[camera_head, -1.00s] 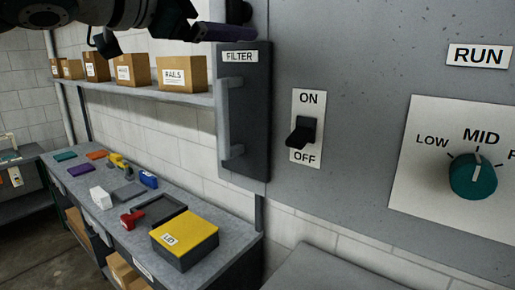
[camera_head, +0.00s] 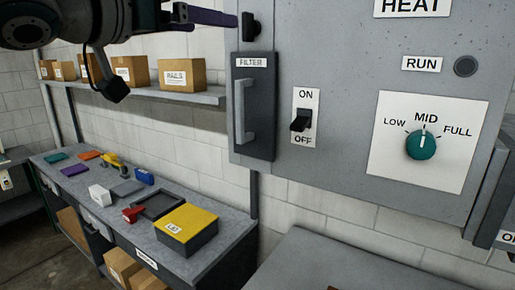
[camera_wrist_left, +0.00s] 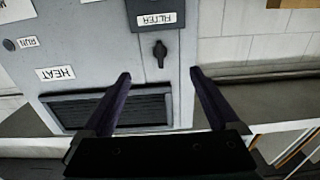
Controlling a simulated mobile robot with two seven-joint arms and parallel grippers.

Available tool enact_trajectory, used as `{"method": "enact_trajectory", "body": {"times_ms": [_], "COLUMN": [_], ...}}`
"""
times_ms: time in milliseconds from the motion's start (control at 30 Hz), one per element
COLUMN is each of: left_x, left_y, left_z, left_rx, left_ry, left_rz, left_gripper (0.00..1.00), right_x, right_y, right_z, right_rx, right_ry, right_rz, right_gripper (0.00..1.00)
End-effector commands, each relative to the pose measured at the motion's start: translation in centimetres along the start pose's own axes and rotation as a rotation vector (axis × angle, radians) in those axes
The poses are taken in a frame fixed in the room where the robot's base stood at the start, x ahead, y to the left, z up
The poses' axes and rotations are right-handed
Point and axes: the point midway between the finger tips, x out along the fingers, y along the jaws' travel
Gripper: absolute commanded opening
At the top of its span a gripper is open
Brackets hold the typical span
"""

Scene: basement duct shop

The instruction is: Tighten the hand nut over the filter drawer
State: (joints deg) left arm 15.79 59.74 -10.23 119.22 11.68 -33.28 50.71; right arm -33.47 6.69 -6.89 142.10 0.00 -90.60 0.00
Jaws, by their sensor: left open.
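The hand nut (camera_head: 250,27) is a small black knob with a bar-like grip on the grey cabinet, just above the filter drawer (camera_head: 253,105). The drawer is a dark panel with a FILTER label and a grey vertical handle, and looks closed. My left gripper (camera_head: 214,14) has dark purple fingers and reaches in from the upper left, its fingertip just left of the nut in the head view. In the left wrist view, the picture is upside down; the nut (camera_wrist_left: 159,50) appears ahead of and between the spread, empty fingers (camera_wrist_left: 160,73), apart from them. My right gripper is out of view.
The cabinet face carries an ON/OFF switch (camera_head: 301,120), a dial (camera_head: 421,145) pointing at MID, and a RUN lamp (camera_head: 465,66). A shelf (camera_head: 200,95) with cardboard boxes and a workbench (camera_head: 215,240) with several small objects stand to the left. A vent (camera_wrist_left: 110,109) shows in the wrist view.

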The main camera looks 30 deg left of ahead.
Motion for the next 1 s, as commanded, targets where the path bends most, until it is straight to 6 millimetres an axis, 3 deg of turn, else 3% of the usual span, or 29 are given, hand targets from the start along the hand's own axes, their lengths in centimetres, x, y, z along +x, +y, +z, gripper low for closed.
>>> {"method": "enact_trajectory", "body": {"times_ms": [100,467,1000], "left_x": [-0.4,-2.6,-8.7], "left_y": [0.9,3.0,6.3], "left_z": [3.0,10.3,19.8], "left_rx": [0.003,0.028,0.066], "left_ry": [-0.069,-0.261,-0.575], "left_rz": [-0.011,-0.046,-0.065], "left_gripper": [0.95,0.95,0.95], "right_x": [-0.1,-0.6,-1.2], "right_y": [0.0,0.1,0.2], "right_z": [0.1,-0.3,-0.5], "right_rx": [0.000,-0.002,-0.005], "right_ry": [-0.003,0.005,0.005], "right_rz": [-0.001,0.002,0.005], "right_gripper": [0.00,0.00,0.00]}}
